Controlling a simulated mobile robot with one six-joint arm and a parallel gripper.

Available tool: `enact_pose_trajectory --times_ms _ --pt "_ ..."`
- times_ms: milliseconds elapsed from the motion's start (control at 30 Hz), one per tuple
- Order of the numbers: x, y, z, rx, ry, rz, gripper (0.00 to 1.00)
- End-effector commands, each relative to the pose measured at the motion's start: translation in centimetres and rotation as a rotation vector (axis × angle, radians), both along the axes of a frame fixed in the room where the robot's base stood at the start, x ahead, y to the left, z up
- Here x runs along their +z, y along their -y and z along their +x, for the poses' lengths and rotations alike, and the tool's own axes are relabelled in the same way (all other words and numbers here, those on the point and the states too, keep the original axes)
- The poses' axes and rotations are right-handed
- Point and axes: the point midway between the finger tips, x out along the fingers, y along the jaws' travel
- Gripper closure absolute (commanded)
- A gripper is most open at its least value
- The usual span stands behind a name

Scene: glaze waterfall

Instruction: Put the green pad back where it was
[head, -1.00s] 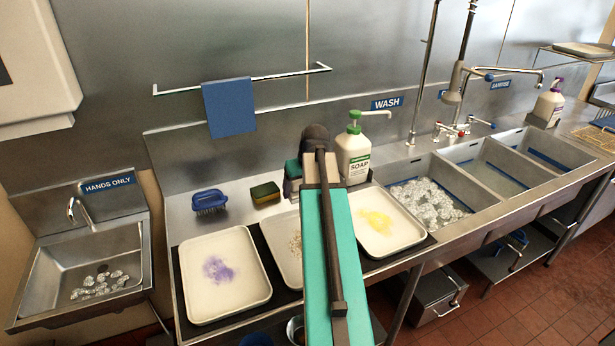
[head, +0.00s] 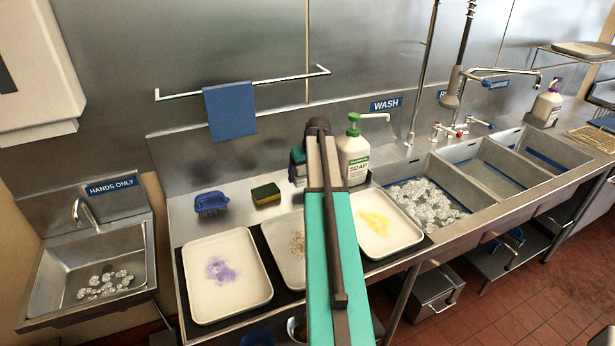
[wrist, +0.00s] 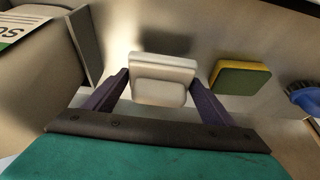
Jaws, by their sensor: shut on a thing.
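My gripper (wrist: 160,101) is shut on a pale, cream-coloured block (wrist: 163,82), with a dark purple finger on each side of it. No green shows on the face turned to the wrist camera, so I cannot tell whether this is the green pad. In the head view my arm hides most of the gripper. A small teal-and-dark shape (head: 297,157) shows just left of the arm, above a grey block-like thing (head: 299,176). A yellow-and-green sponge (head: 266,195) lies on the counter; it also shows right of the gripper in the wrist view (wrist: 241,79).
The soap bottle (head: 353,157) stands close right of the arm. A grey upright slab (wrist: 87,45) is near the gripper in the wrist view. A blue brush (head: 211,202) lies left of the sponge. Trays (head: 198,307) line the front; sink basins (head: 463,182) lie right.

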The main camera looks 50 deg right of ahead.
Motion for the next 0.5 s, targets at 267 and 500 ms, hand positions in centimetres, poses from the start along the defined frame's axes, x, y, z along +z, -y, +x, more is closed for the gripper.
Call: enact_pose_trajectory --times_ms 267,500 --pt "-0.1 0.89 0.69 0.0 0.0 0.0 0.43" --pt "-0.12 0.86 0.65 0.0 0.0 0.0 0.43"
